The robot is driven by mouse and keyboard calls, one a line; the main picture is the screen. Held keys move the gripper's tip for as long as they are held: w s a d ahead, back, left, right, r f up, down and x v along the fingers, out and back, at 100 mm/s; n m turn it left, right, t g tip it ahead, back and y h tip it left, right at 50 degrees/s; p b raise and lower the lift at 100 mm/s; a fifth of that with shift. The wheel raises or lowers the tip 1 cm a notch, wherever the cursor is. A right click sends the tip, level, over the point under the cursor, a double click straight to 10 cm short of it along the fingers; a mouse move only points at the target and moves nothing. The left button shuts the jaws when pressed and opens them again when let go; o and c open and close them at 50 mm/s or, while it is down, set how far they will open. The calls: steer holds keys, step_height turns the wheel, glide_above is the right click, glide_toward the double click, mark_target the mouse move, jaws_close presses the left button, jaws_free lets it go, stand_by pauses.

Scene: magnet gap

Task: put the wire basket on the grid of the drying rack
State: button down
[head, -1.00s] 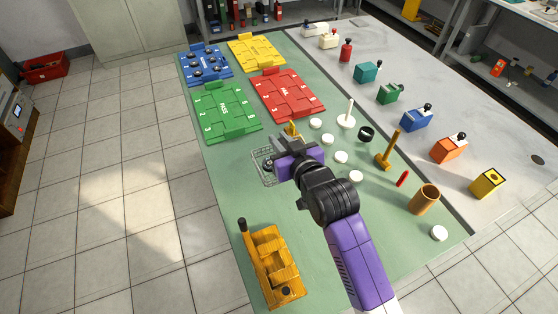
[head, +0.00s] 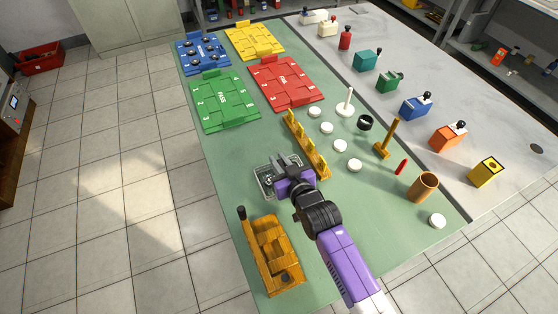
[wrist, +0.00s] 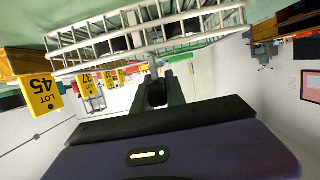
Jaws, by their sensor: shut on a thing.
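The wire basket (head: 262,186) is a shallow tray of thin pale wire. It is near the left edge of the green mat, partly hidden by my gripper. My gripper (head: 284,164) is shut on it. The wrist view is upside down and shows the basket (wrist: 90,42) across the top, with my fingers (wrist: 154,88) closed on a thin upright part of it. Dark shapes show behind its wires. I cannot tell whether the basket touches the mat. I cannot make out a drying rack with a grid in these frames.
A yellow-brown rail with posts (head: 308,148) stands just behind to the right. White discs (head: 340,146) lie farther right. Green (head: 224,103) and red (head: 286,82) boards lie beyond. The left mat edge is close.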

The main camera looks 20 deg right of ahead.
steer(key=shift+f, duration=0.1)
steer(key=c, duration=1.4)
jaws_free()
steer(key=shift+o, duration=0.2)
steer(key=shift+s, duration=0.15)
steer(key=v, duration=1.1)
steer(key=shift+s+r, duration=0.3)
steer(key=shift+s, duration=0.05)
